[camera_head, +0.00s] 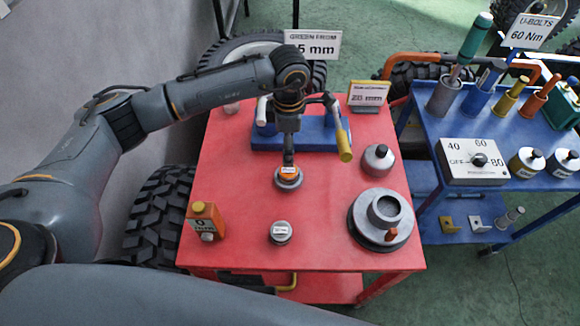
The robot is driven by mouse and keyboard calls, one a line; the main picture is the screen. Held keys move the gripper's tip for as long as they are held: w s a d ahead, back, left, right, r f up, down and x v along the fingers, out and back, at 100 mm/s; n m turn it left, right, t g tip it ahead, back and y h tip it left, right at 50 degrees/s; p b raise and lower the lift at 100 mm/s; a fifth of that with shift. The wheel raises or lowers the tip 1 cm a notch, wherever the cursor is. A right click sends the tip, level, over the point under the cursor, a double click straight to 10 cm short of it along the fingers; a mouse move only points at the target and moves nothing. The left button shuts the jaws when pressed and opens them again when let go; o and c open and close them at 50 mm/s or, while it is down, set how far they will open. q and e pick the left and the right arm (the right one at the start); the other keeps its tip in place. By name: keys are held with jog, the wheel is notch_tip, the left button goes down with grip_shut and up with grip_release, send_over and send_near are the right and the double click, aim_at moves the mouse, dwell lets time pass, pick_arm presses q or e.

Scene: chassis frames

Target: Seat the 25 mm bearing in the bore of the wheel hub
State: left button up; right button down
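The wheel hub (357,228) is a grey flanged disc with a raised round collar and open bore, at the right front of the red table. A round metal bearing (290,185) with an orange label is at the table's middle. Another round metal piece (281,238) with a white label sits nearer the front. The labels are too small to read, so I cannot tell which is the 25 mm one. My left gripper (289,162) points down onto the orange-labelled bearing, its fingers seen edge-on; its grip is unclear. My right gripper is not in view.
A blue tool stand (318,139) is behind my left gripper. A blue cart (425,120) with tools adjoins the right. Clear red surface lies between bearing and hub.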

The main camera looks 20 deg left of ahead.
aim_at(289, 170)
pick_arm(q)
notch_tip(289, 170, down, 3)
jog(key=shift+f+p, duration=0.1)
jog(key=shift+p, duration=0.2)
notch_tip(289, 170, down, 3)
jog(key=shift+p, duration=0.8)
notch_tip(289, 170, down, 4)
jog(key=shift+r+p, duration=0.25)
jog(key=shift+p, duration=0.35)
jog(key=shift+w+f, duration=0.1)
jog(key=shift+f, duration=0.15)
jog(key=shift+a, duration=0.1)
jog(key=c, duration=1.3)
jog(key=shift+r, duration=0.1)
grip_shut()
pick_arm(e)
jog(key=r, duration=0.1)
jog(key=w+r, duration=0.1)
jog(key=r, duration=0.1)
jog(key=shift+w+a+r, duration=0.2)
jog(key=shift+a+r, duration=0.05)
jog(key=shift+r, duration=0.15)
pick_arm(q)
jog(key=shift+r, duration=0.1)
